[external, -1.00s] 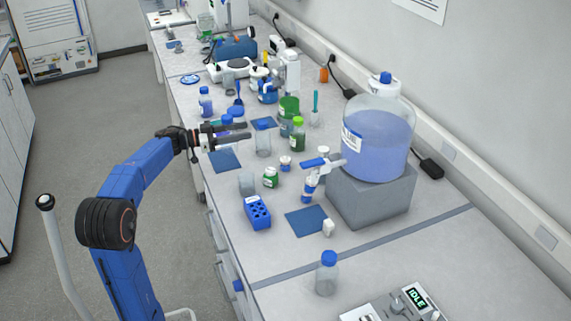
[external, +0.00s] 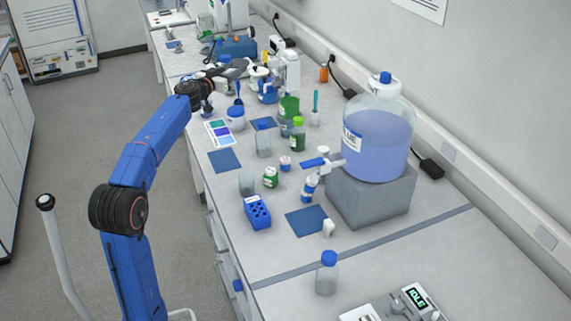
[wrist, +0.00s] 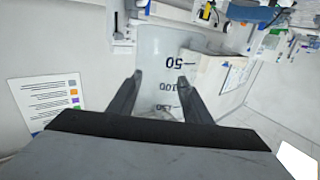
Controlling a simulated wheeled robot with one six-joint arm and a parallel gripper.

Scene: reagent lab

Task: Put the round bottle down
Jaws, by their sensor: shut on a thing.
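In the wrist view, a clear bottle (wrist: 165,55) with dark graduation marks, read upside down, stands between the two fingers of my gripper (wrist: 155,85). The fingers are shut on its sides. In the external view, my gripper (external: 232,69) is over the far part of the bench, near the crowded equipment. The held bottle cannot be made out there, and whether it touches the bench cannot be told.
A colour-patch card (external: 218,132) and a blue mat (external: 224,160) lie along the bench's left edge. A large carboy (external: 377,140) stands on a grey block (external: 372,195). Bare bench lies at front (external: 400,255).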

